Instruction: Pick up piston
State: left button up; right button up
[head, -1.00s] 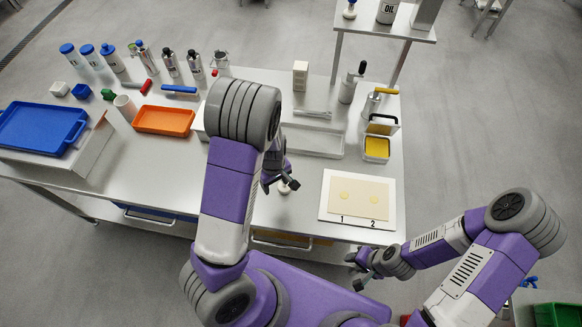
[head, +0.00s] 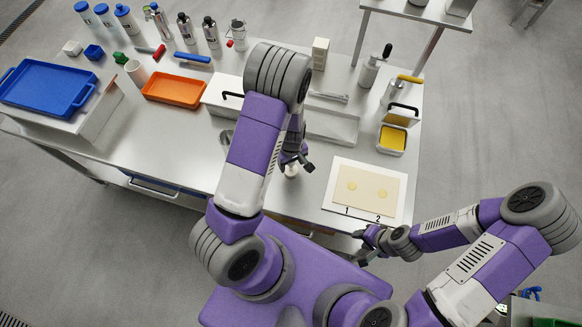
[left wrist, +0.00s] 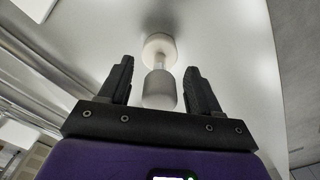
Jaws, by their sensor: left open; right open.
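The piston (left wrist: 160,84) is a white piece with a round disc at one end, a thin neck and a thicker cylinder. In the left wrist view it shows between the two fingers of my left gripper (left wrist: 160,66), which are open with gaps on both sides. In the head view the piston (head: 291,171) is a small white thing on the steel table (head: 250,183), partly hidden by my left gripper (head: 297,160). My right gripper (head: 366,243) is open and empty, off the table's near edge.
A white board with a pasta sheet (head: 350,203) marked 1 and 2 lies right of the piston. A steel tray (head: 335,125), a yellow-filled container (head: 391,139), an orange tray (head: 173,89) and a blue tray (head: 48,86) stand further off. My left arm covers part of the table.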

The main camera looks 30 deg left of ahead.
pick_arm(q)
jog(key=c, duration=1.1)
jog(key=shift+r, duration=0.15)
